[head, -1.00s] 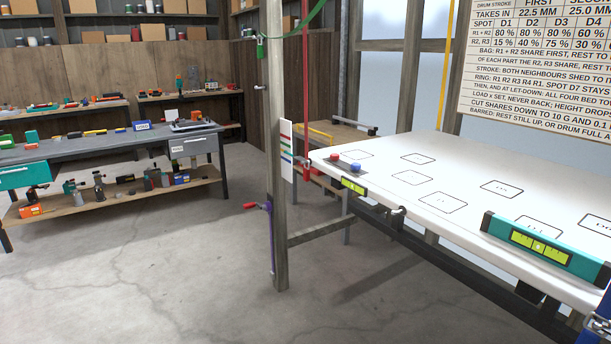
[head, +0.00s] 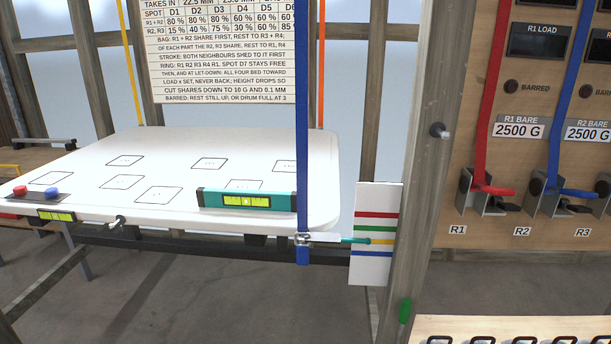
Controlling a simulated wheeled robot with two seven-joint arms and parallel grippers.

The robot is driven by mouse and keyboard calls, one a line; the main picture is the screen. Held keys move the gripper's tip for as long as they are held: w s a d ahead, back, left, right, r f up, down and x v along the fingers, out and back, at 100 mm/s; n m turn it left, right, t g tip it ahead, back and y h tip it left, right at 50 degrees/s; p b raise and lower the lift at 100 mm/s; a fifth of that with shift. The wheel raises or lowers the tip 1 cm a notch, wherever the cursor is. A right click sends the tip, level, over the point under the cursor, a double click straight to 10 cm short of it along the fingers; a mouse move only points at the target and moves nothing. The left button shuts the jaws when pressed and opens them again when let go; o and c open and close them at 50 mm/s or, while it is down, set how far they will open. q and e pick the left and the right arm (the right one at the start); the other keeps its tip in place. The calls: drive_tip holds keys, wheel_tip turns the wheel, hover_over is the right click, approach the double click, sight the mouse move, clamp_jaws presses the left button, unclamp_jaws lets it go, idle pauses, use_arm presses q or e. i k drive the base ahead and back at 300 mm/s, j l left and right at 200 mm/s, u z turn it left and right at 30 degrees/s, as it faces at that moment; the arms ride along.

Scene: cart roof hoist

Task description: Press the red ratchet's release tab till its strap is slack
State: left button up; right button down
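The red strap (head: 491,90) hangs down the wooden panel at the right and runs into the ratchet labelled R1. The R1 ratchet (head: 478,195) has a grey metal bracket and a red handle (head: 494,190) that points right. The strap looks straight. A separate release tab is too small to make out. A dark R1 load display (head: 538,41) is above, with no readable figure. The R1 plate (head: 518,127) reads 2500 G. Neither of my grippers is in view.
The R2 ratchet (head: 555,197) with its blue strap (head: 568,90) stands close to the right of R1. A wooden post (head: 421,150) stands left of the panel. The white roof panel (head: 80,165) carries a teal level (head: 246,199). A shelf with black hooks (head: 500,330) is below.

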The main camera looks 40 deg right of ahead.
sight(498, 201)
drive_tip(key=z, duration=2.3)
